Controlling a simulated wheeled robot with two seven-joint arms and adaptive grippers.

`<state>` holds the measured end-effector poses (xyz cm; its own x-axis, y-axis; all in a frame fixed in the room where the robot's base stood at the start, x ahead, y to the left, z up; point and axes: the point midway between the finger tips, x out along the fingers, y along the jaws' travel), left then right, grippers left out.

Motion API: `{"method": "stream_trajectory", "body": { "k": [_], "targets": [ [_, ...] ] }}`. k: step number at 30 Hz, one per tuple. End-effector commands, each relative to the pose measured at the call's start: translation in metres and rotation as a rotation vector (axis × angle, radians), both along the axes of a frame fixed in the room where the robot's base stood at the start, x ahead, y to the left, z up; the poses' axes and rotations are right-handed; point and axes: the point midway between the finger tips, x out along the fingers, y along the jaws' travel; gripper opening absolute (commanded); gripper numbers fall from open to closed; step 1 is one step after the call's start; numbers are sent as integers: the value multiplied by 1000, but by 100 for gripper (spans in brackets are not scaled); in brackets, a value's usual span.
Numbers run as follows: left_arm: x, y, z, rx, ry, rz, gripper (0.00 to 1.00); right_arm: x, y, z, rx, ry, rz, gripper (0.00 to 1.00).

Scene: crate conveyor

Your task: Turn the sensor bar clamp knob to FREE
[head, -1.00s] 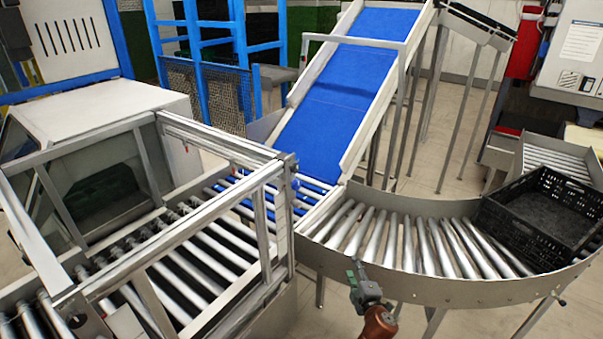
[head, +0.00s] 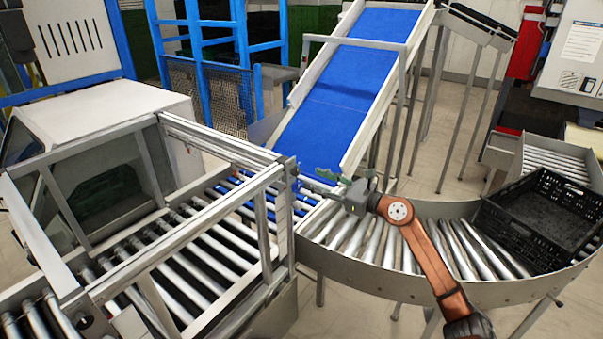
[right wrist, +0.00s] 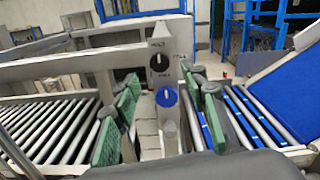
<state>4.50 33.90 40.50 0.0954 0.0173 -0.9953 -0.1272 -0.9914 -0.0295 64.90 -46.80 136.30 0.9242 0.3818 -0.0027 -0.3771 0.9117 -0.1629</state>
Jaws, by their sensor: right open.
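In the right wrist view, a grey metal post carries a black round knob (right wrist: 160,63) with a pale pointer mark. Small lettering sits around it, too small to read surely. A blue round knob (right wrist: 166,97) with a white mark is just below it on the post. I cannot tell for sure which is the clamp knob. My right gripper (right wrist: 164,118) is open, its green-padded fingers on either side of the blue knob in the picture, with no clear contact. In the head view my right gripper (head: 320,183) points left at the frame's corner post (head: 284,220). My left gripper is out of view.
The metal frame (head: 165,245) stands over a roller conveyor at left. A blue belt ramp (head: 345,85) rises behind my gripper. A curved roller conveyor (head: 340,264) passes under my right arm, with a black crate (head: 525,235) on its right end.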

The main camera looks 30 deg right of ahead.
Motion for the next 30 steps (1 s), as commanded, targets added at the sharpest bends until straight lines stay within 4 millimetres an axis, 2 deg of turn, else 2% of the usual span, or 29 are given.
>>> {"method": "stream_trajectory", "body": {
  "k": [6,12,23,30],
  "targets": [
    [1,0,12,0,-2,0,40,33,15,4,9,-3,2,40],
    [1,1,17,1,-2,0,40,53,22,2,8,-2,1,40],
    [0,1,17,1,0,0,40,58,25,0,8,0,0,40],
    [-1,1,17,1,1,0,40,58,25,0,8,-1,1,24]
  ]
}}
